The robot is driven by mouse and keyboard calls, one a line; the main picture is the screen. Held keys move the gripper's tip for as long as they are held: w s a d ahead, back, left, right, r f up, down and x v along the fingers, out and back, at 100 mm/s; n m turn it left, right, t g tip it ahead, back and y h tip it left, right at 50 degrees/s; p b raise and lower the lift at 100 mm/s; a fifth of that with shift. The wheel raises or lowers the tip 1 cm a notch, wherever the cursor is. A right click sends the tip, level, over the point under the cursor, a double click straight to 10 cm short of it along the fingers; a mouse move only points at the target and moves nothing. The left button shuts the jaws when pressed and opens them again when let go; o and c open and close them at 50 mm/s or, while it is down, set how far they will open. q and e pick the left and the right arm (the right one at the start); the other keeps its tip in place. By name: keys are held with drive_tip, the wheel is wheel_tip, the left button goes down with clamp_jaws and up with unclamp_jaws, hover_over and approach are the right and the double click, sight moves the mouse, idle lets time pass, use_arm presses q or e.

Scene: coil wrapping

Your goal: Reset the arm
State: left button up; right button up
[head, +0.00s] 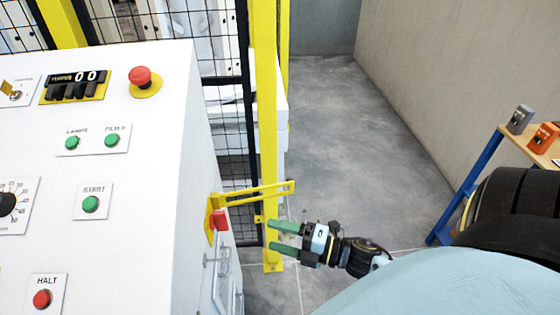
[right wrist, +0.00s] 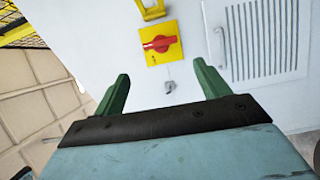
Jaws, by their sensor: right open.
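My right gripper (head: 270,235) is open and empty, with green fingers, beside the right side of the white control cabinet (head: 150,170). In the right wrist view its two green fingers (right wrist: 160,90) stand wide apart and point at the cabinet's side panel. A red rotary switch on a yellow plate (right wrist: 160,44) shows just beyond the fingertips, apart from them. In the head view the red switch (head: 219,220) sits left of the gripper. My left gripper is not in view.
A yellow bracket (head: 250,192) sticks out from the cabinet above my right gripper. A yellow post (head: 266,130) and black mesh fence stand behind. A wooden shelf (head: 540,150) with grey and orange devices is at the right. Open grey floor (head: 340,130) lies between.

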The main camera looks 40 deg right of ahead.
idle(0.4)
drive_tip(key=s+d+f+m+g+h, duration=0.1)
drive_tip(key=s+f+m+g+h, duration=0.15)
drive_tip(key=f+m, duration=0.45)
drive_tip(key=s+d+f+m+g+h, duration=0.1)
drive_tip(key=s+f+m+g+h, duration=0.2)
drive_tip(key=f, duration=0.8)
drive_tip(key=s+d+f+m+g+h, duration=0.1)
drive_tip(key=s+f+m+h, duration=0.25)
drive_tip(key=f, duration=0.55)
drive_tip(key=s+a+f+m+g, duration=0.3)
drive_tip(key=s+f, duration=0.3)
drive_tip(key=s, duration=0.4)
drive_tip(key=s+a+f+m+g, duration=0.3)
drive_tip(key=s+f+m+g, duration=0.2)
drive_tip(key=s, duration=0.6)
wheel_tip(320, 180, down, 2)
drive_tip(key=shift+s, duration=0.2)
drive_tip(key=shift+a, duration=0.1)
drive_tip(key=shift+c, duration=0.3)
